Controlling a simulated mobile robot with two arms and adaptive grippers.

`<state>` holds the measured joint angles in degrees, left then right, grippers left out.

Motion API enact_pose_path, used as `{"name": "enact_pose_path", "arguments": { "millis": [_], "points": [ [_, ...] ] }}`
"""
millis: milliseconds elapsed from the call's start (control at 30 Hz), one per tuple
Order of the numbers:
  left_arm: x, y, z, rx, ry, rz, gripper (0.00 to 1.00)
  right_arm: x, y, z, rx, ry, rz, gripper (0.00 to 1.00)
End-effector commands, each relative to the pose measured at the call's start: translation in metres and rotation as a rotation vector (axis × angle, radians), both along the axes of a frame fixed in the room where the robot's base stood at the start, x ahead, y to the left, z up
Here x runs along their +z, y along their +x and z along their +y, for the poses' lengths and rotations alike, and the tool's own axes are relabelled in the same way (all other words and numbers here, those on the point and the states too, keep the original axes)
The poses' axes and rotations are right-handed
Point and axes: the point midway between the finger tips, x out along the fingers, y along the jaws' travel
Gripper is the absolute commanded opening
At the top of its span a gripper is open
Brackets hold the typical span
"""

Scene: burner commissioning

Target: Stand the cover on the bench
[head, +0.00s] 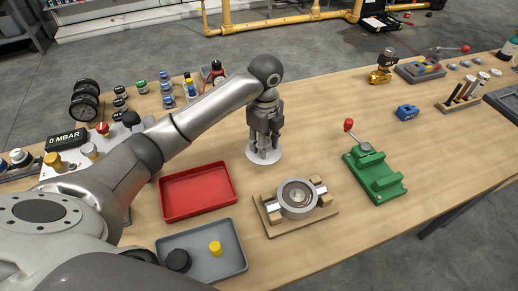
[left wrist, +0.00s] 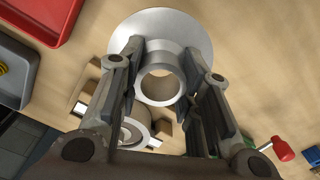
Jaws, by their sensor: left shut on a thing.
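The cover (head: 264,159), a pale metal disc with a round hollow neck, is at the middle of the bench (head: 330,110). My left gripper (head: 265,143) points down from above and is shut on its neck. In the left wrist view the two fingers (left wrist: 161,62) sit on either side of the neck, and the disc of the cover (left wrist: 198,32) spreads out beyond them, flange side down. The disc looks level and at or just above the wood; I cannot tell if it touches. My right gripper is not in view.
A red tray (head: 198,217) lies left of the cover and a grey tray (head: 232,262) in front of that. A round metal housing in a wooden fixture (head: 270,229) is in front. A green clamp (head: 377,183) stands to the right. Bare wood lies behind and right of the cover.

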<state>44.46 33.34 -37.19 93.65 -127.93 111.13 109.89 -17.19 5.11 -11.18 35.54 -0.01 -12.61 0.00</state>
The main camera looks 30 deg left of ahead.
Motion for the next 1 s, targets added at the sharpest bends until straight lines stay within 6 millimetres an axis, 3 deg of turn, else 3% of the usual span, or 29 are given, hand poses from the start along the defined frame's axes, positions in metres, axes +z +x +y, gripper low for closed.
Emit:
{"name": "enact_pose_path", "arguments": {
  "millis": [133, 400, 600, 1000],
  "points": [
    [-0.021, 0.012, 0.016, 0.002, 0.000, 0.001, 0.03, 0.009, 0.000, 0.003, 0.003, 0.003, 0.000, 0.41],
    [-0.040, 0.022, 0.027, 0.001, 0.000, 0.000, 0.03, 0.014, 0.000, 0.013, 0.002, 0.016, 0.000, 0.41],
    [-0.065, 0.021, 0.026, 0.000, -0.001, -0.002, 0.03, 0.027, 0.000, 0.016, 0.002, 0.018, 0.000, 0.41],
    [-0.073, 0.022, 0.026, 0.000, 0.000, -0.004, 0.03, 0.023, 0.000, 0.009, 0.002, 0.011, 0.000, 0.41]
  ]
}}
